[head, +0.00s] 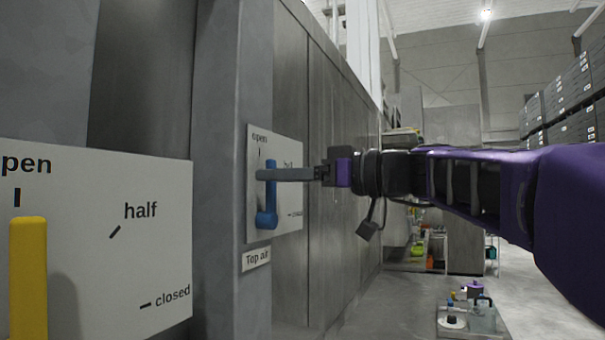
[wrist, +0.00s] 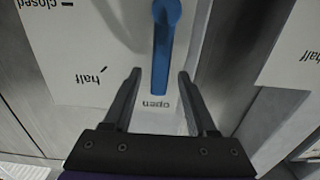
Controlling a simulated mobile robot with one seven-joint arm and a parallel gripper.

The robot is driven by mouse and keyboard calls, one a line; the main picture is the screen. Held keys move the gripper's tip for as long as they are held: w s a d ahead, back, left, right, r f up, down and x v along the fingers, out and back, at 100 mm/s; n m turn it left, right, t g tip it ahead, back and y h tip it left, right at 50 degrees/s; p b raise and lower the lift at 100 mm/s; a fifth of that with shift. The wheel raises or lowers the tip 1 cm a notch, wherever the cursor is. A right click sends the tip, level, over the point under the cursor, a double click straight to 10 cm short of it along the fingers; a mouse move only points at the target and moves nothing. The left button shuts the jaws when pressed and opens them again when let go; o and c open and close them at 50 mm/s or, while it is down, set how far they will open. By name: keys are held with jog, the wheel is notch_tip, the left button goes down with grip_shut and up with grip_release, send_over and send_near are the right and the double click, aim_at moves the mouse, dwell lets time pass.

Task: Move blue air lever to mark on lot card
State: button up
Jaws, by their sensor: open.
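The blue air lever (head: 267,200) stands upright on a white plate (head: 289,155) marked open, half and closed. It points to the open mark. My gripper (head: 268,174) reaches in from the right at the lever's upper part. In the wrist view, which is upside down, the blue lever (wrist: 161,60) lies between the two fingers of my gripper (wrist: 160,74). The fingers are open with a gap on each side of it. The half mark (wrist: 103,73) is beside one finger. I cannot make out a lot card in either view.
A yellow lever (head: 28,280) on a nearer white plate (head: 100,235) stands at the left, also at open. A "Top air" label (head: 256,258) is below the blue lever's plate. A low cart (head: 470,318) with items stands on the floor at right.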

jog(key=shift+w+a, duration=0.1)
jog(key=shift+a, duration=0.15)
grip_shut()
dwell(0.3)
dwell(1.1)
